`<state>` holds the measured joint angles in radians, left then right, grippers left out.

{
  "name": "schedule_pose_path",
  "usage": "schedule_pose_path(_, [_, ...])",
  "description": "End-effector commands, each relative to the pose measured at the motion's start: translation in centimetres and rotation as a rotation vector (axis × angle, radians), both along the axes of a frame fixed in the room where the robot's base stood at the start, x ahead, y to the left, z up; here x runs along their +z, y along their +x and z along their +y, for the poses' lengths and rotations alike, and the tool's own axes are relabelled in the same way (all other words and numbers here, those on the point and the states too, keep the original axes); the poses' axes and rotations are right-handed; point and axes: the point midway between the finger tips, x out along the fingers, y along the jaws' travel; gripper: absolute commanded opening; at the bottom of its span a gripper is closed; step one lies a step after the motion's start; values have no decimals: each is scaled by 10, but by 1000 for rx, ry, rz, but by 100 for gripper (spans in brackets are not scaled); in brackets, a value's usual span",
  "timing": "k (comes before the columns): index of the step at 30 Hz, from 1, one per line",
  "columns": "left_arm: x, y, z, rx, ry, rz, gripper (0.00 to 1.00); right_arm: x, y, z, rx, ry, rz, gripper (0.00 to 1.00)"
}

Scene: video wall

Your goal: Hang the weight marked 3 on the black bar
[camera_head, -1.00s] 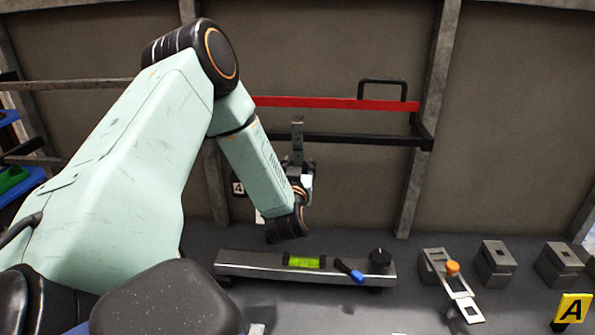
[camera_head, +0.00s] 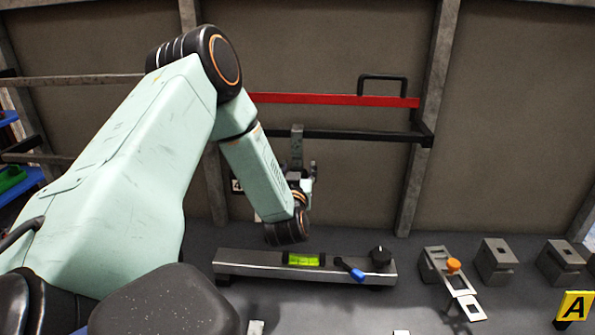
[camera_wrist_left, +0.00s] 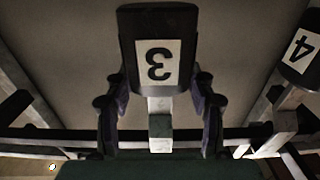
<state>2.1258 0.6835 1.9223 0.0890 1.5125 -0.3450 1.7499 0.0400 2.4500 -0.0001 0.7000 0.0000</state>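The weight marked 3 (camera_wrist_left: 158,60) is a dark block with a white label, upside down in the left wrist view. A pale metal strap joins it; in the head view the strap's top (camera_head: 297,131) stands at the black bar (camera_head: 345,135). Whether the strap bears on the bar is hidden. In the head view the gripper (camera_head: 301,170) is just below the bar, and my wrist hides the block. My right gripper is not in view.
The weight marked 4 (camera_wrist_left: 300,52) hangs beside it, left in the head view (camera_head: 237,186). A red bar (camera_head: 335,100) with a black handle runs above. A level device (camera_head: 250,259) lies below on the bench. Metal blocks (camera_head: 497,262) and a yellow A sign (camera_head: 573,307) stand right.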

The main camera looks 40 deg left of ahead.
Motion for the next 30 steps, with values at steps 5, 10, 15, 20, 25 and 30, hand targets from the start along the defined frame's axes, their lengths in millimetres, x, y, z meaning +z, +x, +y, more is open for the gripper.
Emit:
schedule_pose_path(5, [-2, -1, 0, 0, -2, 4, 73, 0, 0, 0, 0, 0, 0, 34])
schedule_pose_path(10, [-2, -1, 0, 0, -3, 5, 73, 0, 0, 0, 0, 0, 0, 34])
schedule_pose_path(15, [-5, -4, -2, 0, -8, 12, 73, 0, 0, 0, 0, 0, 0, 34])
schedule_pose_path(20, [-5, -17, -14, -1, -7, 11, 73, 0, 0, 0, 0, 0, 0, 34])
schedule_pose_path(25, [-4, -42, -37, -3, -7, 11, 73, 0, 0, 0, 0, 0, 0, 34])
schedule_pose_path(30, [-4, -68, -58, -4, -5, 10, 73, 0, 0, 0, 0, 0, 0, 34])
